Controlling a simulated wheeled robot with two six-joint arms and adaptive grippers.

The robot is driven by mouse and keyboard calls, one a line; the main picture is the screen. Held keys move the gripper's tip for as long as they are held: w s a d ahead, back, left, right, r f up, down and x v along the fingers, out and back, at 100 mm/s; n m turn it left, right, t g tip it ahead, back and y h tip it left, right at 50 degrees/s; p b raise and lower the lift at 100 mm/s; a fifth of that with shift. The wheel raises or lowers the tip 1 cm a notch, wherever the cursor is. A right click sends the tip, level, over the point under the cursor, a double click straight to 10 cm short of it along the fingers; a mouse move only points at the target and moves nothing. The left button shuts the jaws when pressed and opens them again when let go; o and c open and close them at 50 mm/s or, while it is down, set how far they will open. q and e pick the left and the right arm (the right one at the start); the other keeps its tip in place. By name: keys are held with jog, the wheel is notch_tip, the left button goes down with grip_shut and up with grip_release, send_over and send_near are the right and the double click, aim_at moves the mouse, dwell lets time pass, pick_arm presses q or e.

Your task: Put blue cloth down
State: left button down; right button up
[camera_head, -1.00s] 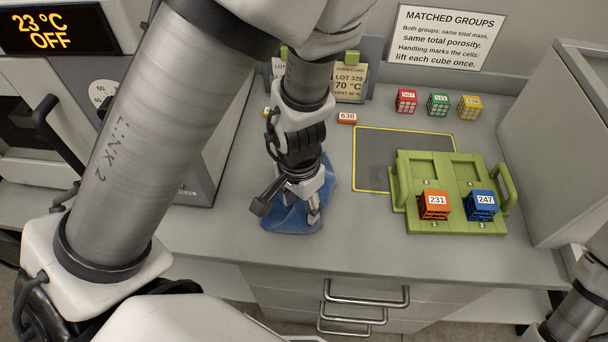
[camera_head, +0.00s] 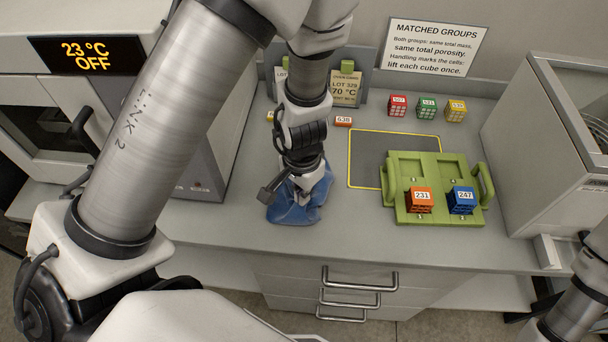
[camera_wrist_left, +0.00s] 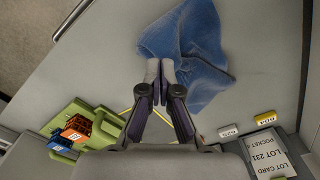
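The blue cloth (camera_head: 290,207) is bunched at the front left of the counter, close to the front edge. In the left wrist view the cloth (camera_wrist_left: 203,65) spreads up and to the right of the fingertips. My left gripper (camera_head: 305,197) points down at the cloth. In the left wrist view its fingertips (camera_wrist_left: 160,72) are close together at the cloth's lower left part and look shut on a fold. The exact pinch is hard to see. The cloth's lower part looks in contact with the counter. My right gripper is out of view.
A green tray (camera_head: 438,172) holds an orange cube (camera_head: 420,201) and a blue cube (camera_head: 462,201). It overlaps a yellow-edged grey mat (camera_head: 366,160). Red (camera_head: 397,107), green (camera_head: 426,109) and yellow (camera_head: 456,111) cubes stand behind.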

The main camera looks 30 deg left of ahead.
aim_at(303, 217)
pick_arm(q)
jog(key=shift+f, duration=0.55)
jog(key=shift+f+b, duration=0.55)
notch_tip(303, 217, down, 5)
jog(key=b, duration=0.5)
jog(key=shift+r, duration=0.3)
notch_tip(303, 217, up, 9)
jog(key=p, duration=0.7)
jog(key=shift+p, duration=0.35)
